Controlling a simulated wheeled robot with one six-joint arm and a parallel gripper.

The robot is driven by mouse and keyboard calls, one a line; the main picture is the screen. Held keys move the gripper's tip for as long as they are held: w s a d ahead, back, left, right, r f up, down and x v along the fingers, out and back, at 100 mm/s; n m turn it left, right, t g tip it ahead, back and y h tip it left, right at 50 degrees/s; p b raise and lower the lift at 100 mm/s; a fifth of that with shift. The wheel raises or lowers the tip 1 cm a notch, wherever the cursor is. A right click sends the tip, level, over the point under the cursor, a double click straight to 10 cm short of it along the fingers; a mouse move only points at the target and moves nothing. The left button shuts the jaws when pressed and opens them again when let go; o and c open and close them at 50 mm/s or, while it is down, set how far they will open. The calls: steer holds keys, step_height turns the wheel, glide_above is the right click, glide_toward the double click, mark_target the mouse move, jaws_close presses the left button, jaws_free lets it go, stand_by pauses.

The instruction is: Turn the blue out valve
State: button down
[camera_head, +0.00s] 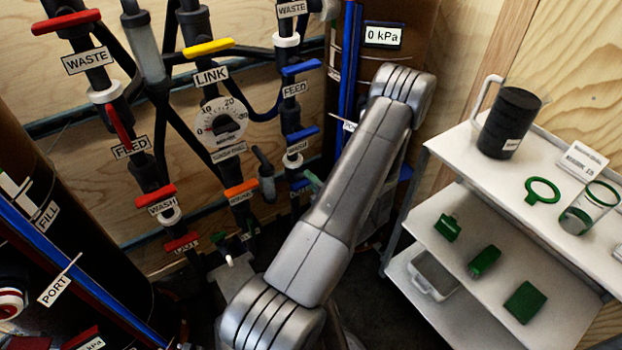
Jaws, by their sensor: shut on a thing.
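The blue-handled valves run down the right pipe column. The upper one (301,67) is by a FEED label and the one below it (302,133) is by a label that seems to read WASH. The blue out valve (299,186) is the lowest, small and partly covered, so its handle angle is unclear. My gripper (313,180) is mostly hidden behind my own arm. Only a small greenish tip shows, right at this lowest valve, and it appears shut on its handle.
Red valves (155,195) line the left column; a yellow link valve (208,47), gauge (221,127) and orange valve (240,188) sit mid-panel. A display (384,35) reads 0 kPa. A white shelf cart (450,160) with a black canister (510,121) and green parts stands right.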

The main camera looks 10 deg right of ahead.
stand_by(0.3)
steer(key=c, duration=1.5)
jaws_free()
steer(key=shift+s+d, duration=0.1)
steer(key=v, duration=1.3)
steer(key=shift+s+p, duration=0.3)
steer(key=x, duration=1.4)
steer(key=shift+b, duration=0.3)
steer(key=shift+s+d, duration=0.1)
steer(key=shift+s, duration=0.05)
